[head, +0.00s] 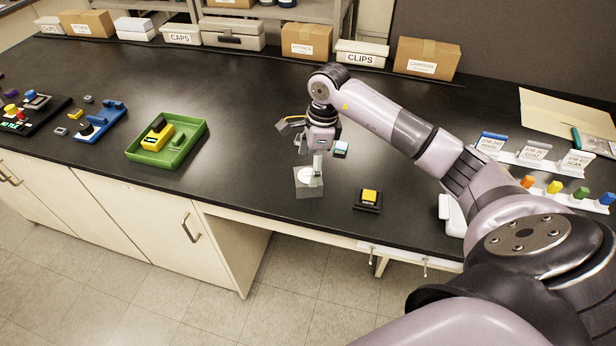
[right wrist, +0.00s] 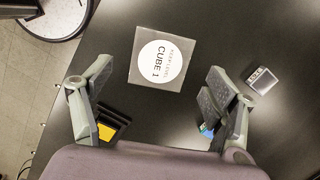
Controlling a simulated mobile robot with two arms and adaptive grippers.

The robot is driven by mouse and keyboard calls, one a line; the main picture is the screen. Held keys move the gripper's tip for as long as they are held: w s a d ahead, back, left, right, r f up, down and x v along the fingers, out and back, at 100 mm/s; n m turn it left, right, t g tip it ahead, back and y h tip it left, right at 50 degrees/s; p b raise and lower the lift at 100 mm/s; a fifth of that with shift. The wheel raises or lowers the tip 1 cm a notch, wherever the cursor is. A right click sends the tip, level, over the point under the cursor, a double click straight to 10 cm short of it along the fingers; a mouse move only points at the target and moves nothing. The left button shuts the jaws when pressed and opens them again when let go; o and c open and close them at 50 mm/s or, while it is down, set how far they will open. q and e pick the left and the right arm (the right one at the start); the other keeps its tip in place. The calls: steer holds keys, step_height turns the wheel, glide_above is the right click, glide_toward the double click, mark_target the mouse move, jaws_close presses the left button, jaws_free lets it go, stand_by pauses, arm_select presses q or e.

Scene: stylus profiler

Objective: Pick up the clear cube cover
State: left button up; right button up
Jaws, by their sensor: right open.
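The clear cube cover (head: 309,188) is a greyish see-through box standing on the black bench near its front edge. Whether a finger touches the cover I cannot tell. My left gripper is not in view.
A black block with a yellow top (head: 369,199) sits right of the cover. A small teal-and-white item (head: 341,148) lies behind it. A green tray (head: 200,138) stands left, with bare bench between. Labelled boxes (head: 361,53) line the back; a sign rack (head: 535,163) stands right.

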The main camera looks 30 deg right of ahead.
mark_target(307, 175)
steer(key=f, duration=0.1)
steer(key=f+p, duration=0.2)
steer(key=shift+w+a+f, duration=0.1)
steer(key=shift+a+f, duration=0.15)
steer(key=shift+a, duration=0.05)
steer(key=shift+w+f, duration=0.1)
steer(key=shift+f, duration=0.45)
steer(key=shift+c, duration=0.6)
steer(key=c, duration=1)
steer(key=shift+r, duration=0.1)
steer(key=shift+r, duration=0.5)
step_height(307, 175, up, 19)
steer(key=b, duration=0.5)
